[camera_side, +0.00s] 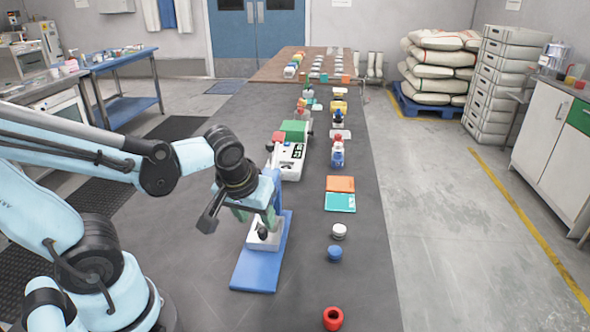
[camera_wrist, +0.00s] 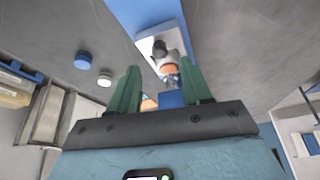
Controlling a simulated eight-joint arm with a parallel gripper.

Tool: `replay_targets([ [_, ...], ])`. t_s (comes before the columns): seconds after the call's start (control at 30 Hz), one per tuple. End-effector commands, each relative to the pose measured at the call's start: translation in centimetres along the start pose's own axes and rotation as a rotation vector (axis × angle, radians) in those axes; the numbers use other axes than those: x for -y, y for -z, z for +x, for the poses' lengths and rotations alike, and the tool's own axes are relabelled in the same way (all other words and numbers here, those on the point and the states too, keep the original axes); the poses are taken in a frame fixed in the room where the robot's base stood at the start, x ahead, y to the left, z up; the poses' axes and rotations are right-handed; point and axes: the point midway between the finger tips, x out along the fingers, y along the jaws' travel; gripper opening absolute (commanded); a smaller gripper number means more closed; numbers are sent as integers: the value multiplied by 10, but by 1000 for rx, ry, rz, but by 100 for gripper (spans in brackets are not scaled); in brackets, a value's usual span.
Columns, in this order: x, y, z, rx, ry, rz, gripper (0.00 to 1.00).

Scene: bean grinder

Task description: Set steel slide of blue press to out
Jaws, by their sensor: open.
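The blue press shows in the side view with its flat blue base (camera_side: 256,274) on the dark table and a pale block on it carrying a dark knob. It also shows in the wrist view, its blue base (camera_wrist: 140,12) at the top. My gripper (camera_side: 256,220) is directly over the press, pointing down, and hides part of it. In the wrist view its green fingers (camera_wrist: 160,66) are apart, with the knob and a grey and orange part beyond them. Nothing is clearly gripped. I cannot make out the steel slide or its position.
A red ring-shaped piece (camera_side: 333,318), a blue round piece (camera_side: 335,254) and a white round piece (camera_side: 339,231) lie right of the press. Orange (camera_side: 340,184) and teal (camera_side: 340,203) flat pieces lie farther back. A white machine with a green top (camera_side: 292,150) stands behind.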

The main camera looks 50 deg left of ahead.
Motion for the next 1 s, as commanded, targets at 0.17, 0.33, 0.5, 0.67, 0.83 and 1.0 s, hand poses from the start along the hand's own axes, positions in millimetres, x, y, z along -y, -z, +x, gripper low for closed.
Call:
replay_targets([
  [0.17,0,1,16,0,0,-2,48],
  [0.33,0,0,29,1,-1,-1,48],
  [0.5,0,0,40,1,-1,-2,48],
  [0.67,0,0,47,1,-1,-1,48],
  [0.83,0,0,50,0,-1,0,48],
  [1.0,0,0,51,0,-1,0,48],
])
